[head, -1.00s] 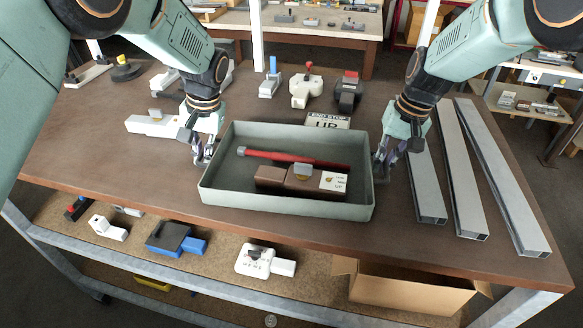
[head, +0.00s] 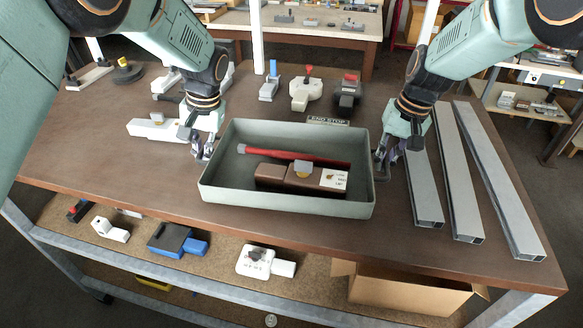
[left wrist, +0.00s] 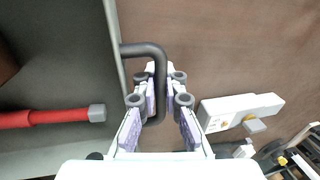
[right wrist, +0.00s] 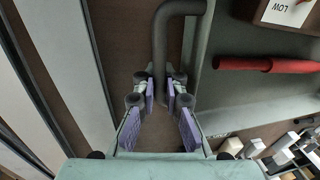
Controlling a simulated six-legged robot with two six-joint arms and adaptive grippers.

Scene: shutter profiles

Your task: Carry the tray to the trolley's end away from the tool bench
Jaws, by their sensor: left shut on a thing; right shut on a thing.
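The grey-green tray (head: 285,203) is over the middle of the brown trolley top (head: 130,190). A red-handled tool (head: 290,154) and a brown block (head: 290,178) with a white card lie in it. My left gripper (head: 203,152) is shut on the tray's left handle, a dark bent bar (left wrist: 160,75) between its fingers in the left wrist view. My right gripper (head: 383,158) is shut on the right handle, which shows in the right wrist view (right wrist: 160,50). Whether the tray's underside clears the top cannot be told.
Three long grey profiles (head: 458,190) lie right of the tray. A white device (head: 155,130) lies to its left. Behind it are an END STOP sign (head: 328,121) and several fixtures (head: 306,92). A bench (head: 300,25) stands further back. A lower shelf (head: 215,272) holds parts and a cardboard box (head: 405,290).

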